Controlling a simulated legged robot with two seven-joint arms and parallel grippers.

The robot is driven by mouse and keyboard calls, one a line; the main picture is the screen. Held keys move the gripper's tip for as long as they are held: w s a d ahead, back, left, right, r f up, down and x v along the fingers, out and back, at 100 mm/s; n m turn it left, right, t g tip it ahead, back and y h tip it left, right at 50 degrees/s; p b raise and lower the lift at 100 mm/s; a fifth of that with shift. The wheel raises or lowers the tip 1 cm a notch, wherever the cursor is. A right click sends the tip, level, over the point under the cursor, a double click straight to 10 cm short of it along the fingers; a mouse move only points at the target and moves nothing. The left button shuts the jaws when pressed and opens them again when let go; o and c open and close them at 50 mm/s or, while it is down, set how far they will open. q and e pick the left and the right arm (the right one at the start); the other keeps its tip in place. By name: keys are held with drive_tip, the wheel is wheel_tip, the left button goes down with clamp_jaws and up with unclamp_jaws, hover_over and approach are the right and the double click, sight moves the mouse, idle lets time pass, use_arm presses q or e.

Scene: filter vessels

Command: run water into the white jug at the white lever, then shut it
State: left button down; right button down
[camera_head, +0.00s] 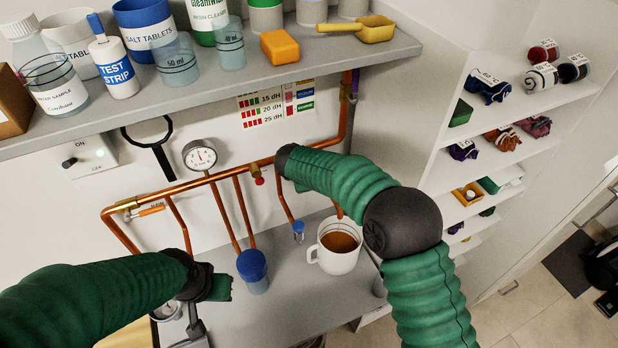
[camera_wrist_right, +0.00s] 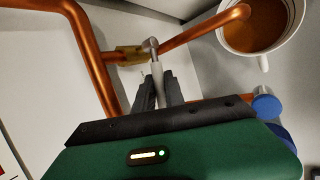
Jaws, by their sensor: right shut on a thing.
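The white jug (camera_head: 338,258) stands on the grey counter under a copper outlet and holds brown liquid, with its handle to the left. It also shows at the top right of the right wrist view (camera_wrist_right: 263,52). In that view the white lever (camera_wrist_right: 156,72) rises from a brass valve (camera_wrist_right: 128,55) on the copper pipe. My right gripper (camera_wrist_right: 159,92) is shut on the lever. My right arm hides the lever and gripper in the head view. No stream can be made out. My left gripper (camera_head: 220,287) is at the lower left, its fingers unclear.
Copper pipes (camera_head: 215,178) with a pressure gauge (camera_head: 200,156) run along the wall. A blue-capped vessel (camera_head: 252,270) stands left of the jug. A shelf (camera_head: 225,85) with bottles and beakers hangs above. The counter's front middle (camera_head: 280,315) is clear.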

drive_tip(key=shift+s+a+f, duration=0.1)
drive_tip(key=shift+s+a, duration=0.05)
drive_tip(key=shift+a, duration=0.25)
drive_tip(key=c, duration=1.5)
unclamp_jaws()
use_arm(q)
drive_tip(key=shift+a+f, duration=0.2)
drive_tip(key=shift+a, duration=0.4)
use_arm(e)
drive_tip(key=shift+o, duration=0.5)
drive_tip(key=shift+a, duration=0.25)
